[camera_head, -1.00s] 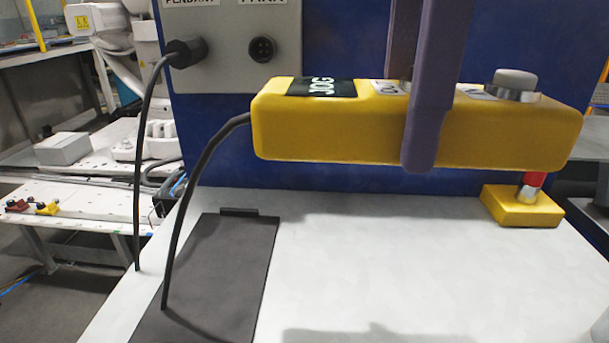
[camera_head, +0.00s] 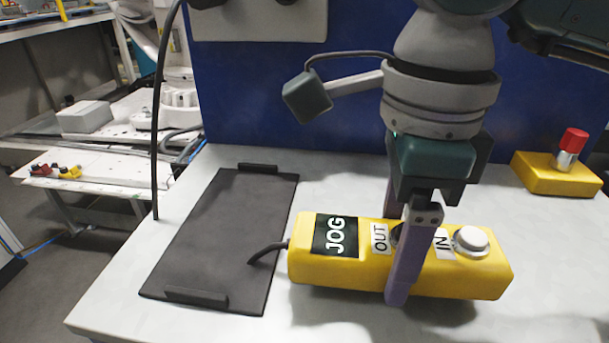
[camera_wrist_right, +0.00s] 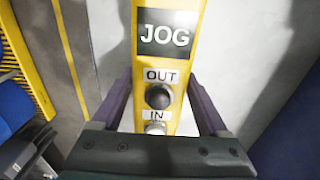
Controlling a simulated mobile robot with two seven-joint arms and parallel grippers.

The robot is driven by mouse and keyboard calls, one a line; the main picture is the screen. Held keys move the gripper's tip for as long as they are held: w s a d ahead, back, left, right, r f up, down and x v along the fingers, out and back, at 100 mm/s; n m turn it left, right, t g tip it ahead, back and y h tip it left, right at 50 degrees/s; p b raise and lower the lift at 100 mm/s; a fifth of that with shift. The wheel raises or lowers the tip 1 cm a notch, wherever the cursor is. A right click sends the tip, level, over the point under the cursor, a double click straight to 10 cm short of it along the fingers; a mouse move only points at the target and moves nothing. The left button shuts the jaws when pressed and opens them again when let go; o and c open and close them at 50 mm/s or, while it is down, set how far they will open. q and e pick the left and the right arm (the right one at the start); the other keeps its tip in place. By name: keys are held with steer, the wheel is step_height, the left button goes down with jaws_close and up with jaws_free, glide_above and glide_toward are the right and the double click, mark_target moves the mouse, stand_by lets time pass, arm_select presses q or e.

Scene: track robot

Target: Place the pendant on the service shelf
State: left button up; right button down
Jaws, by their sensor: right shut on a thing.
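The pendant (camera_head: 325,270) is a long yellow box with a black JOG label, OUT and IN labels, a dark button and a pale button. My right gripper (camera_head: 398,252) is shut across its middle, one purple finger on each long side. The pendant lies level over the white shelf top (camera_head: 115,290), with a shadow under it; whether it touches cannot be told. In the right wrist view the pendant (camera_wrist_right: 163,70) runs between both fingers (camera_wrist_right: 160,98). A black cable leaves its left end. My left gripper is out of view.
A dark mat (camera_head: 225,235) with raised lips at both ends lies left of the pendant. A yellow block (camera_head: 545,178) with a red-topped button stands at the back right. A blue panel (camera_head: 250,90) rises behind. Another cable (camera_head: 158,140) hangs at the left.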

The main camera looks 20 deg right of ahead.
mark_target(400, 228)
steer(key=shift+f, duration=0.75)
steer(key=shift+f, duration=0.2)
jaws_free()
steer(key=shift+r, duration=0.45)
step_height(400, 228, up, 11)
steer(key=shift+f+p, duration=0.1)
steer(key=shift+p, duration=0.5)
steer(key=shift+r, duration=0.35)
